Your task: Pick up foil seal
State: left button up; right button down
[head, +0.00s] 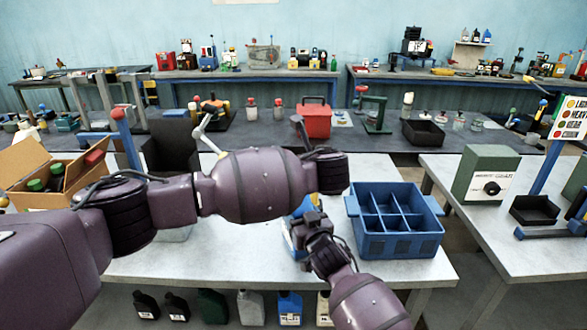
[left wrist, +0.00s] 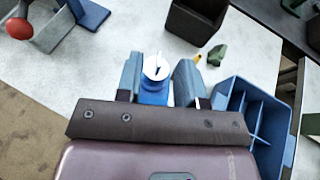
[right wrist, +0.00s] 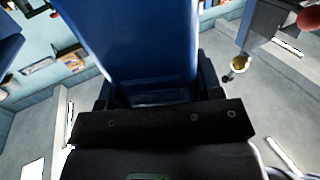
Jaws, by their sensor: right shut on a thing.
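The foil seal (left wrist: 156,66) is a pale round disc with a dark mark, on the mouth of a blue bottle (left wrist: 152,96). My left gripper (left wrist: 159,62) is open, with one blue-grey finger on either side of the seal; I cannot tell whether either touches. In the head view my left arm hides its fingers. My right gripper (head: 300,228) is shut on the blue bottle, which fills the upper middle of the right wrist view (right wrist: 135,45). The seal cannot be made out in the head view.
A blue divided crate (head: 398,245) stands right of the grippers on the light table (head: 180,262). A cardboard box (head: 28,165) with bottles is at the left. A dark open bin (head: 170,145) stands behind my left arm. Several bottles stand below the table.

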pick_arm(q)
jog(key=shift+x, duration=1)
jog(key=c, duration=0.6)
grip_shut()
jog(key=shift+f, duration=0.1)
notch_tip(320, 180, up, 18)
dwell(0.5)
pick_arm(e)
jog(key=shift+c, duration=1)
grip_release()
